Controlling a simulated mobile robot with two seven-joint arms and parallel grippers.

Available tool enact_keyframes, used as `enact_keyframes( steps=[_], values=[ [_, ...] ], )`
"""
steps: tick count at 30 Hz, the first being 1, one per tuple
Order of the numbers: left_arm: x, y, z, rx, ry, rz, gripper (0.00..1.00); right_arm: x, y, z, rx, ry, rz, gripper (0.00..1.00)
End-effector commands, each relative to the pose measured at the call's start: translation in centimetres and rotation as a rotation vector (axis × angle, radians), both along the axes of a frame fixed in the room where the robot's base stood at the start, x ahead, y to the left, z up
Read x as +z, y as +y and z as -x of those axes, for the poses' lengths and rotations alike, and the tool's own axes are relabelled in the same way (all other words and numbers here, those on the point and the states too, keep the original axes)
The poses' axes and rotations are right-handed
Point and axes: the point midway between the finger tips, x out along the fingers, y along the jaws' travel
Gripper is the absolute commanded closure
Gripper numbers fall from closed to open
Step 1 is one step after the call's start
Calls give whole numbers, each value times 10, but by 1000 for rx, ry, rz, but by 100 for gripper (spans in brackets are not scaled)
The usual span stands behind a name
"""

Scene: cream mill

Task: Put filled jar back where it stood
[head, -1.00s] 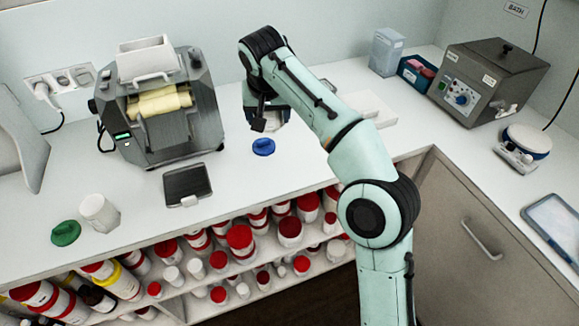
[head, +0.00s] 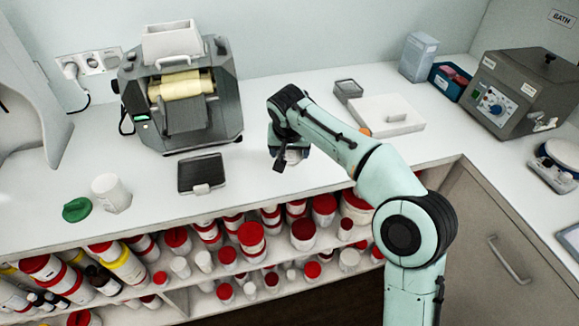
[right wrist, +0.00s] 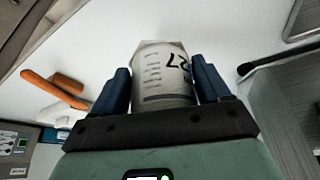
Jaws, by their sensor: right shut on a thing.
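My right gripper (head: 280,160) is over the counter, right of the mill, and is shut on a white jar (head: 294,156). In the right wrist view the jar (right wrist: 163,75) sits between the two blue fingers, with graduation lines and dark handwriting on its side. I cannot tell whether its base touches the counter. The blue lid is not visible now. Another white jar (head: 110,192) stands at the left of the counter beside a green lid (head: 75,209). My left gripper is not in view.
The mill (head: 180,95) with yellow rollers stands at the back left, a dark tray (head: 202,174) in front of it. A flat white box (head: 388,114), a small grey dish (head: 348,88) and a water bath (head: 515,90) are to the right. An orange handle (right wrist: 52,90) shows in the wrist view.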

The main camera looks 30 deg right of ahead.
Motion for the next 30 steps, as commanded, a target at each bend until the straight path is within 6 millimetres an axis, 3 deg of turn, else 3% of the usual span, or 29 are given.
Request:
enact_keyframes(
  steps=[5, 12, 24, 25, 26, 27, 30],
  values=[
    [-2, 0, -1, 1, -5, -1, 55, -12, 0, 0, -1, 0, 0, 59],
    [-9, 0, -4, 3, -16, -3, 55, -46, 0, 0, 0, 1, -1, 59],
    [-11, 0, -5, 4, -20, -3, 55, -51, 0, 0, 0, 0, -1, 59],
    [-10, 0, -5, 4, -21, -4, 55, -51, 0, 0, 0, 0, -1, 18],
    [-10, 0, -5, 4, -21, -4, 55, -50, 0, 0, 0, 0, -1, 8],
    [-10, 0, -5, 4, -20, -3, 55, -50, 0, 0, 0, 0, -1, 0],
    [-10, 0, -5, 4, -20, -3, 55, -50, 0, 0, 0, 0, -1, 0]
  ],
)
